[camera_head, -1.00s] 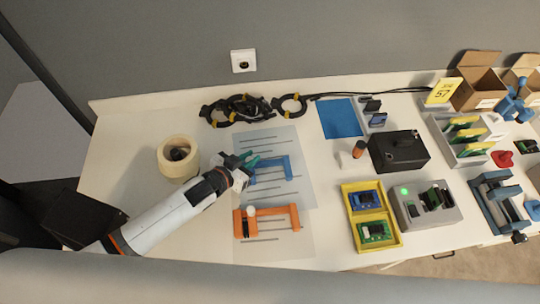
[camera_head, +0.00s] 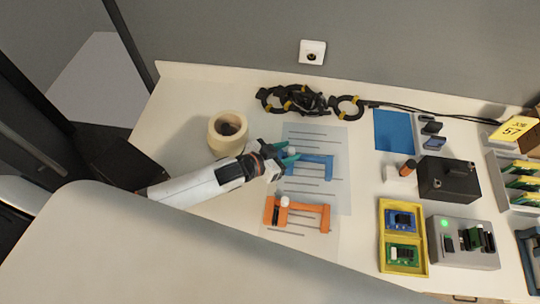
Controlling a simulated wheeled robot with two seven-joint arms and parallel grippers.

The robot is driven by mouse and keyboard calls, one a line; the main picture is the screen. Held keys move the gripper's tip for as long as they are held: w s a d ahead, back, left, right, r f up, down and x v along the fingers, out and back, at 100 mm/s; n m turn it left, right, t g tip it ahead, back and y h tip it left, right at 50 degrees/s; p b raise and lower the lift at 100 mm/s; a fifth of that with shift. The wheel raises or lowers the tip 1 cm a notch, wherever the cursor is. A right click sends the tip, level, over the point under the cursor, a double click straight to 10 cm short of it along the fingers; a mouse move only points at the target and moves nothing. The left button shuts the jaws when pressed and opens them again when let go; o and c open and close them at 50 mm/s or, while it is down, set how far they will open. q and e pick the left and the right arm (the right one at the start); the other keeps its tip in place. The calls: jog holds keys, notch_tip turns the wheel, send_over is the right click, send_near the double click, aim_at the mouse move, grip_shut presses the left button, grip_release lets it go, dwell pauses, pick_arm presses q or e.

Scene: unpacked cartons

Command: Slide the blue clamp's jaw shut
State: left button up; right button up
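The blue clamp (camera_head: 318,160) lies on a pale printed sheet (camera_head: 340,198) on the white table, its bar along the top and its fixed end at the right. A pale round knob (camera_head: 291,150) shows at its left, jaw end. My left gripper (camera_head: 289,152) reaches in from the left at that end. Its teal fingers look spread, one on each side of the knob; whether they touch it I cannot tell. The gripper hides part of the clamp's left end. My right gripper is not in view.
An orange clamp (camera_head: 312,208) lies just below on another sheet. A tape roll (camera_head: 228,134) stands to the left and black cable coils (camera_head: 292,100) lie behind. A yellow tray (camera_head: 403,260), a grey box (camera_head: 463,255) and a black box (camera_head: 447,178) stand to the right.

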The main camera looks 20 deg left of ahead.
pick_arm(q)
jog(key=v, duration=0.8)
jog(key=shift+s+a, duration=0.15)
jog(key=shift+s, duration=0.1)
jog(key=shift+s+a+r, duration=0.3)
jog(key=shift+s, duration=0.15)
